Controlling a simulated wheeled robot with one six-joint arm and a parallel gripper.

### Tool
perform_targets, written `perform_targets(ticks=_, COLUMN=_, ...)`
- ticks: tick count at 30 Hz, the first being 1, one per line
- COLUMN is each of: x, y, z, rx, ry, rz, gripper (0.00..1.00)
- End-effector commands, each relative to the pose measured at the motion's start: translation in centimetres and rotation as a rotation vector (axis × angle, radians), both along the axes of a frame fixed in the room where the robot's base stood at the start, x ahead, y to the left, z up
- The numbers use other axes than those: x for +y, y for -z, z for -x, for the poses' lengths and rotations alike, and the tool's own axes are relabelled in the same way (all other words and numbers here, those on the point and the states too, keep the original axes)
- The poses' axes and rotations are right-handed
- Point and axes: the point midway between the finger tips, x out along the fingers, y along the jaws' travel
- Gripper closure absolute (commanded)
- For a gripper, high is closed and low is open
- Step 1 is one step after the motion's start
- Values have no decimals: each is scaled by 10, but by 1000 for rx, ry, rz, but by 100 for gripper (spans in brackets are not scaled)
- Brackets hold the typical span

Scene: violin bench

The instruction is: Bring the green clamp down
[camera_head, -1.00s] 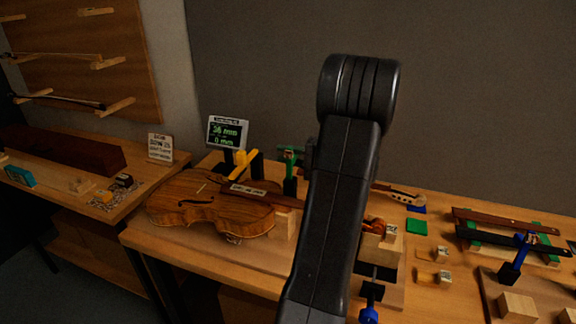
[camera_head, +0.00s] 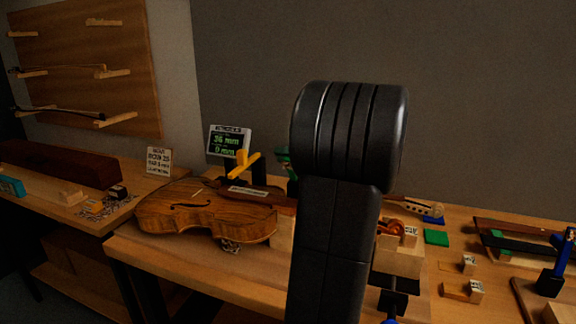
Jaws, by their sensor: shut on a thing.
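The green clamp (camera_head: 283,155) shows only in part, just left of my arm and behind the violin's neck. Its green top and a bit of its upright show; the rest is hidden by my arm.
A yellow clamp (camera_head: 241,161) stands left of the green one, before a display with green digits (camera_head: 229,141). A blue clamp (camera_head: 556,265) stands at the right. Small wooden blocks and a green pad (camera_head: 436,237) lie on the bench (camera_head: 180,263). My arm blocks the middle.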

Motion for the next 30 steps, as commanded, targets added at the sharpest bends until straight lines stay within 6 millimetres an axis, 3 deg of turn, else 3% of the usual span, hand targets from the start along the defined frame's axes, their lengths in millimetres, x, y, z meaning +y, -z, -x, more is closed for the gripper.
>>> perform_targets(ticks=15, x=0, y=1, z=1, rx=-16, ry=-1, rz=7, gripper=100)
perform_targets(ticks=16, x=0, y=1, z=1, rx=-16, ry=-1, rz=7, gripper=76)
perform_targets(ticks=19, x=0, y=1, z=1, rx=-16, ry=0, rz=7, gripper=57)
perform_targets(ticks=30, x=-4, y=0, z=2, rx=-17, ry=1, rz=6, gripper=56)
